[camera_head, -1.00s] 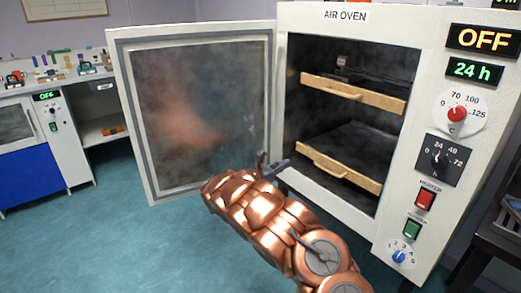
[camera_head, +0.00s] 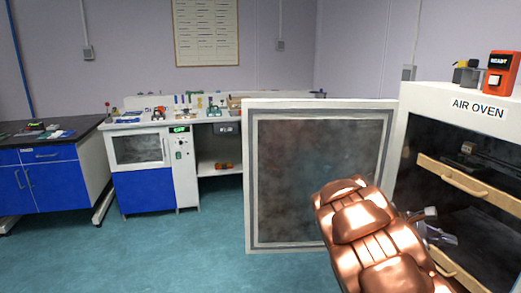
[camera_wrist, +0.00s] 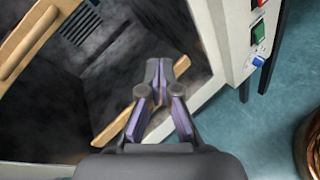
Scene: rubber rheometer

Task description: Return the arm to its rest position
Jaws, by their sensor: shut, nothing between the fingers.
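My gripper shows in the wrist view (camera_wrist: 158,75), shut and empty, in front of the open air oven. In the head view my copper-coloured arm reaches from the lower right, and part of my gripper (camera_head: 440,232) shows beside it, before the oven opening. The air oven (camera_head: 478,108) stands at the right with its door (camera_head: 290,170) swung wide open to the left. The upper wooden-fronted shelf (camera_head: 470,184) shows inside. The lower shelf front (camera_head: 455,272) is partly hidden by my arm. In the wrist view a shelf front (camera_wrist: 112,130) lies beyond my fingers.
A white bench (camera_head: 215,121) with tools and a small cabinet (camera_head: 138,149) stands at the back. A blue cabinet (camera_head: 50,185) with a dark top is at the left. The teal floor (camera_head: 170,250) in front is clear. An orange box (camera_head: 502,72) sits on the oven.

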